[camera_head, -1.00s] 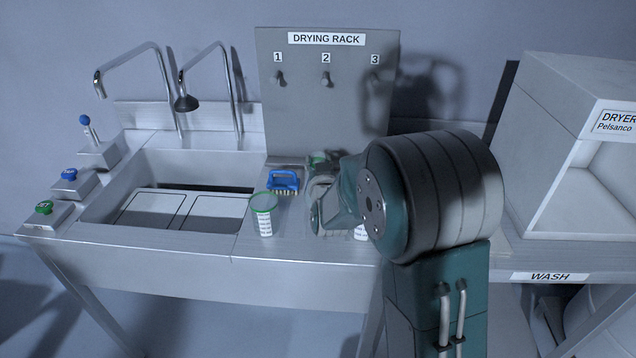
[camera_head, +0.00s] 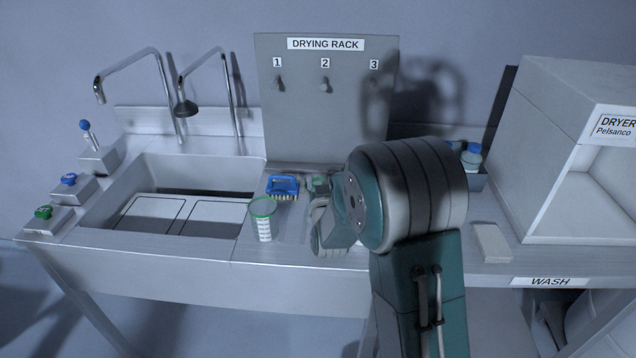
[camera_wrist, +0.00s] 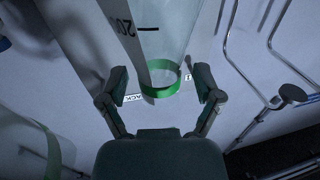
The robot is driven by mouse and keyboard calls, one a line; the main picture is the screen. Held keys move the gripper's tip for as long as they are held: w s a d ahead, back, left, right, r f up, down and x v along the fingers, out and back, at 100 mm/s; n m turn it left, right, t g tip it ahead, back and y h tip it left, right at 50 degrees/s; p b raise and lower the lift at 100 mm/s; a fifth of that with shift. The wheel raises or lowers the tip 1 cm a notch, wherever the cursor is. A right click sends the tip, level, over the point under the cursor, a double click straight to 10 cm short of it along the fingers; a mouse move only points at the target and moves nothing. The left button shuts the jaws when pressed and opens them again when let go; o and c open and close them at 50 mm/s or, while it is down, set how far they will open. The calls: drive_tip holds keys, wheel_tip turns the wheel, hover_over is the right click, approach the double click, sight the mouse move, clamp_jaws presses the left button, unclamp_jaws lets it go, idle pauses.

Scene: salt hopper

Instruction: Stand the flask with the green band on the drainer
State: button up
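A clear vessel with a green band (camera_wrist: 162,82) and a "200" mark is between the fingers of my gripper (camera_wrist: 162,88) in the wrist view. Gaps show between the band and both fingers, so the gripper looks open around it. A second clear vessel with a green band (camera_wrist: 52,155) is at the lower left there. In the head view, a clear beaker with a green rim (camera_head: 263,218) stands upright on the counter, left of my gripper (camera_head: 328,222). My arm hides much of the area around the gripper. I cannot tell which surface is the drainer.
A blue brush (camera_head: 283,187) lies behind the beaker. The sink (camera_head: 140,185), with white panels inside, is at left under two taps. The drying rack board (camera_head: 300,120) stands behind. At right are a bin with blue-capped bottles (camera_head: 471,156), a pale block (camera_head: 491,243) and the dryer (camera_head: 550,130).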

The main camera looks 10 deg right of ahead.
drive_tip(key=s+r+g, duration=0.3)
drive_tip(key=s+g, duration=0.1)
drive_tip(key=s, duration=0.8)
drive_tip(key=s+a+r+g+y, duration=0.1)
drive_tip(key=s+r+g, duration=0.2)
drive_tip(key=s, duration=1)
drive_tip(key=s+r+n+g+y, duration=0.1)
drive_tip(key=s+g, duration=0.4)
drive_tip(key=s, duration=0.7)
drive_tip(key=shift+v, duration=1)
drive_tip(key=shift+w+a, duration=0.15)
drive_tip(key=shift+a, duration=0.1)
drive_tip(key=c, duration=0.4)
drive_tip(key=shift+o, duration=0.2)
drive_tip(key=shift+d, duration=0.15)
